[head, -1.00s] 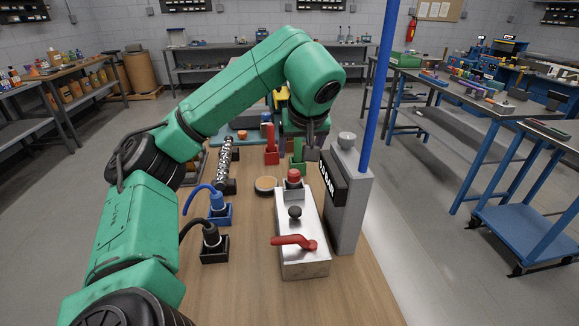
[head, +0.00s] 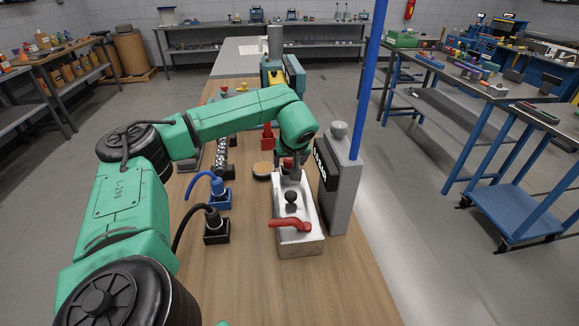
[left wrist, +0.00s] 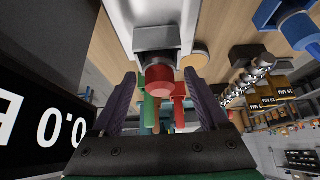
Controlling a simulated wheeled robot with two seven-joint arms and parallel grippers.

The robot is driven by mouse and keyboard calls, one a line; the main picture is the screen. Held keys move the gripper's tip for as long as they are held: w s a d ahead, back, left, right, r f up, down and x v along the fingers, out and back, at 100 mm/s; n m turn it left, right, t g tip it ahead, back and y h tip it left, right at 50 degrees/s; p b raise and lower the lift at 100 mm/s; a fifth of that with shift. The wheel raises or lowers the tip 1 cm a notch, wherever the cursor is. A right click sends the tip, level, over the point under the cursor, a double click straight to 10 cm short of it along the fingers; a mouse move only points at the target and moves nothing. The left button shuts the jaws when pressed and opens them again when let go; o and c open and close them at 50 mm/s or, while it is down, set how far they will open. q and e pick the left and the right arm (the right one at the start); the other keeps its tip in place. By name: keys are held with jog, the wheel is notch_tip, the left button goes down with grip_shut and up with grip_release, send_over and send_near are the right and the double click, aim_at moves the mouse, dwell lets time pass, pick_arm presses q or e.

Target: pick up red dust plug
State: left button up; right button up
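In the left wrist view the plug (left wrist: 160,79) shows as a red cylinder on a grey port. It lies in line with the gap between the two fingertips of my left gripper (left wrist: 163,90). The fingers are spread, with space between them and the plug on both sides. I cannot tell whether the tips reach beside it. My right gripper is not in view.
A grey post with a dark display (head: 342,185) stands close to the right of the metal box. A red lever (head: 291,223) and a black knob (head: 291,197) are on the box. Blue (head: 218,190) and black (head: 213,220) cabled connectors stand to the left.

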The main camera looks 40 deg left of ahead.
pick_arm(q)
jog(key=c, duration=1)
grip_shut()
jog(key=shift+r, duration=0.15)
